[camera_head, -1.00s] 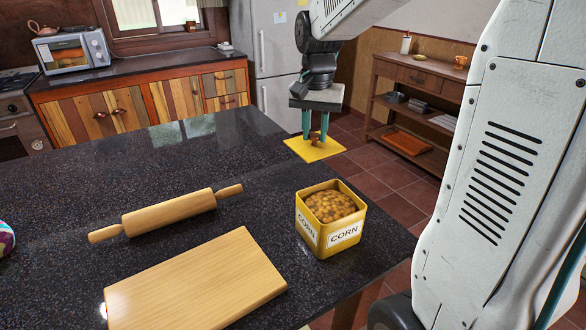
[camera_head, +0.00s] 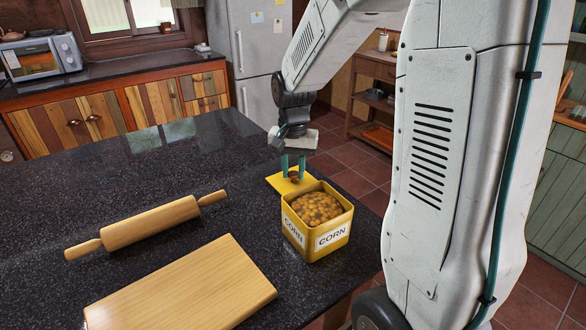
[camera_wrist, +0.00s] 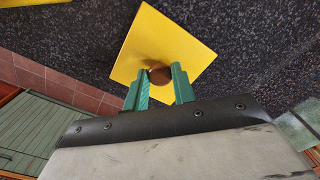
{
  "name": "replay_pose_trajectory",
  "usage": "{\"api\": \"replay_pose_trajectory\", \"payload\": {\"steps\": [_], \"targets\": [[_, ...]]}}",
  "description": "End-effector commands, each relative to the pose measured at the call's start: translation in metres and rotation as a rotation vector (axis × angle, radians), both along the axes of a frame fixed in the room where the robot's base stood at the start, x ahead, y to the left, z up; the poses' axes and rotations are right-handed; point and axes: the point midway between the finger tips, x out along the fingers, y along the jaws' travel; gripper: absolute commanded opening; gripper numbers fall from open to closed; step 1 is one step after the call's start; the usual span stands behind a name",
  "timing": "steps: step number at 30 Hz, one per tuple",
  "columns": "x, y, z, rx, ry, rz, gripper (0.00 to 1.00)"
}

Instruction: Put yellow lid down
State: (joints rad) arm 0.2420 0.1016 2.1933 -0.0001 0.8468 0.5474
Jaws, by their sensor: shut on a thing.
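The yellow lid (camera_head: 280,183) is a flat square with a brown knob. My gripper (camera_head: 293,168) is shut on the knob, with its green fingers on either side of it. The lid is just behind the open yellow corn tin (camera_head: 330,240) in the head view, over or on the counter near its far right edge; I cannot tell whether it touches the counter. In the wrist view, the lid (camera_wrist: 165,45) lies between and beyond the fingertips (camera_wrist: 159,82). The tin is full of corn.
The dark speckled counter (camera_head: 150,185) holds a rolling pin (camera_head: 150,222) and a wooden board (camera_head: 185,290) left of the tin. The counter behind the rolling pin is clear. A shelf unit (camera_head: 375,95) stands beyond the tiled floor.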

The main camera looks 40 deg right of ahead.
Motion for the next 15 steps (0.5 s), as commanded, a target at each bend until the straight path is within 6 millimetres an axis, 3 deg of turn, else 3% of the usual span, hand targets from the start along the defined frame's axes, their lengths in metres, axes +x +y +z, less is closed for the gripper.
{"api": "replay_pose_trajectory", "payload": {"steps": [7, 8, 10, 15], "targets": [[0.0001, 0.0001, -0.0025, 0.000, 0.000, 0.000, 0.04], [0.0001, 0.0001, -0.0028, 0.000, 0.000, 0.000, 0.29], [0.0002, 0.0001, -0.0024, 0.000, 0.000, 0.000, 0.48], [0.0002, 0.0002, -0.0023, 0.000, 0.000, 0.000, 0.48]]}}
